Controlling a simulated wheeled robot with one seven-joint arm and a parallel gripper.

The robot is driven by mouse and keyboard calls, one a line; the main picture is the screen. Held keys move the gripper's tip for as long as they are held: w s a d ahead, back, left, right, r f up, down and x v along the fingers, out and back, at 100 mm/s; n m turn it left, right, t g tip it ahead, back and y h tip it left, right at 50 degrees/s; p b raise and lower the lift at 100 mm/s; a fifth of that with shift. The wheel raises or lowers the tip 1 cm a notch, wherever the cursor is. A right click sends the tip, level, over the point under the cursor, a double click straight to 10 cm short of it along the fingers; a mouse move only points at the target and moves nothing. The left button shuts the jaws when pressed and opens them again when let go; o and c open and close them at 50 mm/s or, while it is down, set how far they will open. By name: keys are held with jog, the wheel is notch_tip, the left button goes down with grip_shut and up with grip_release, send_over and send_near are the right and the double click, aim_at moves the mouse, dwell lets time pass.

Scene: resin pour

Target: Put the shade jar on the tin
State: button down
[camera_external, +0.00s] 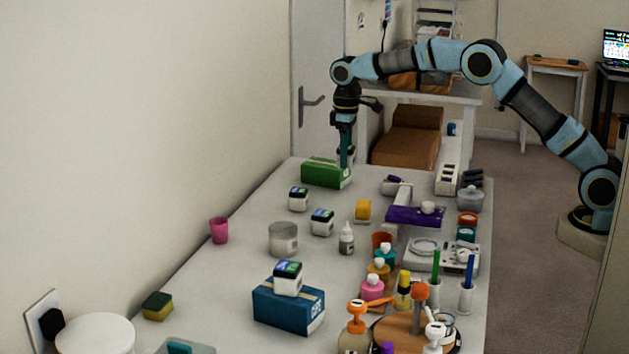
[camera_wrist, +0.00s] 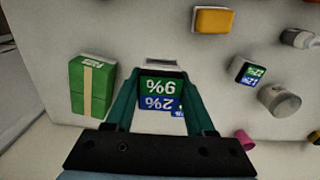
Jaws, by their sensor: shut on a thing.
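My gripper (camera_external: 345,160) is shut on a shade jar, a small white jar with a green and blue percentage label (camera_wrist: 161,92), seen between the fingers in the wrist view. In the external view the fingers largely hide this jar, by the right end of the green box. The grey, round, lidded container (camera_external: 283,238) looks like the tin and stands mid-table with nothing on it. It also shows at the right in the wrist view (camera_wrist: 281,101). The held jar is well apart from it.
The green box (camera_external: 320,173) stands at the table's far end. A pink cup (camera_external: 219,230) is at left. Bottles and a purple-topped stand (camera_external: 412,216) crowd the right.

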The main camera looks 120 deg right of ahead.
jog(key=w+a+r+p, duration=0.2)
jog(key=w+a+p, duration=0.1)
jog(key=w, duration=0.5)
jog(key=w+a+r+p, duration=0.2)
jog(key=w+a+p, duration=0.15)
jog(key=w, duration=0.45)
jog(key=p, duration=0.4)
send_over(283, 228)
notch_tip(283, 228, down, 4)
jog(key=shift+a, duration=0.15)
jog(key=shift+f+p, duration=0.6)
jog(key=shift+f, duration=1.7)
jog(key=shift+f, duration=0.1)
jog(key=shift+c, duration=1.2)
grip_release()
